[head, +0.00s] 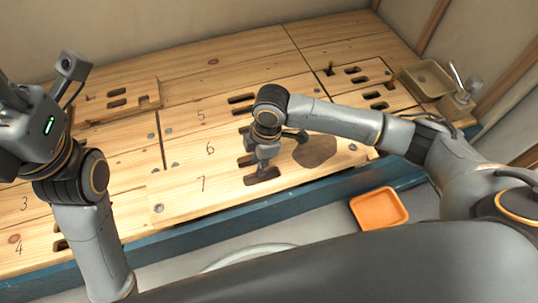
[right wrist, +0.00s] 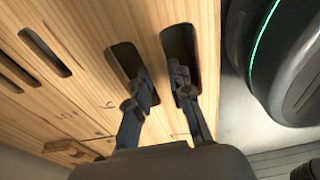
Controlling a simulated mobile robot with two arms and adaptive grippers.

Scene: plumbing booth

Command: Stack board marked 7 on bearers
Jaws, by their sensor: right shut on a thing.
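The board marked 7 (head: 185,195) is a long pale wooden board along the front of the wooden deck, above a blue edge. Its left end shows a grey round fixing. My right gripper (head: 262,172) points down at its slots near the middle. In the right wrist view, the right gripper's fingers (right wrist: 160,90) reach into two neighbouring slots and are shut on the wood between them. I cannot tell whether the board is raised. My left arm stands at the left edge, its fingers not visible. I cannot make out any bearers.
Boards marked 5 (head: 205,117) and 6 (head: 195,150) lie behind; boards marked 3 (head: 28,205) and 4 (head: 25,247) lie at left. An orange tray (head: 379,208) sits below the front edge. A beige tray (head: 428,78) stands at the far right.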

